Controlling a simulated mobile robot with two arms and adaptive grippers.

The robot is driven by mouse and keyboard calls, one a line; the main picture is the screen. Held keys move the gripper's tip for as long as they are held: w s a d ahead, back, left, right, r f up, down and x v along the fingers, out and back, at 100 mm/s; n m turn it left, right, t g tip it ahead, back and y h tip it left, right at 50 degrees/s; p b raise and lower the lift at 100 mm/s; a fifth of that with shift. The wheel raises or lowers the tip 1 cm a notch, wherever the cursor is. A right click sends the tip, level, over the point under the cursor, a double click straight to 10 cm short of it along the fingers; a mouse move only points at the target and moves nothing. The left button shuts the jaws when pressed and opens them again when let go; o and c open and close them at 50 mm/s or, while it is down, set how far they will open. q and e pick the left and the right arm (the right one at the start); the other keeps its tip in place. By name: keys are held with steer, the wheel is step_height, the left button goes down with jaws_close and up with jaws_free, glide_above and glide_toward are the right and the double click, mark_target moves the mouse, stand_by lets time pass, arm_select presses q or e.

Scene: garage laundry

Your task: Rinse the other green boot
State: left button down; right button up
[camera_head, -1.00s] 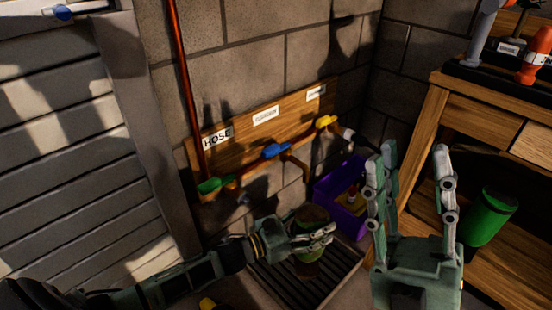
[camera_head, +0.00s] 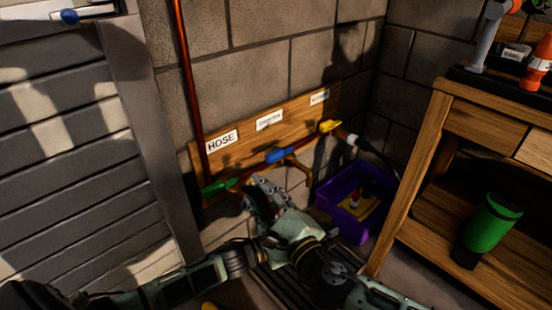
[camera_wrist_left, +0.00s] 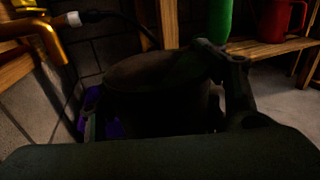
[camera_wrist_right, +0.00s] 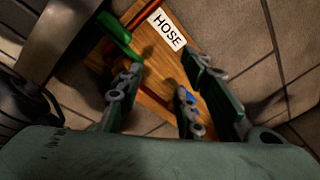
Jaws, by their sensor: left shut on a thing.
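A dark, dirty boot shows its wide opening in the left wrist view (camera_wrist_left: 150,75). My left gripper (camera_wrist_left: 225,85) is shut on it, above the floor grate (camera_head: 262,283). In the head view my right arm hides most of the boot and left gripper. My right gripper (camera_head: 262,186) is open and empty, its fingers toward the wall board near the green valve handle (camera_head: 217,186), which also shows in the right wrist view (camera_wrist_right: 120,35). I cannot tell whether it touches the handle. A clean green boot (camera_head: 493,222) stands on the bench's lower shelf.
The wooden board (camera_head: 245,142) carries pipes, a blue handle (camera_head: 278,155), a yellow handle (camera_head: 330,126) and a brass spout (camera_head: 298,170). A purple crate (camera_head: 337,218) stands in the corner. The wooden bench (camera_head: 425,150) is at right, a grey shutter door (camera_head: 60,150) at left.

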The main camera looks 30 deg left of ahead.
mark_target(276, 157)
steer(key=w+d+f+n+t+h, duration=0.2)
steer(key=w+d+n+t, duration=0.15)
steer(key=w+n, duration=0.4)
steer(key=shift+g, duration=0.25)
steer(key=shift+w+d+x, duration=0.1)
steer(key=shift+w+x, duration=0.05)
steer(key=shift+x, duration=1.8)
steer(key=shift+w+d+x, duration=0.1)
steer(key=shift+x, duration=1.9)
steer(key=shift+w+d+x, duration=0.15)
steer(key=shift+x, duration=1.8)
steer(key=shift+f, duration=0.15)
jaws_close()
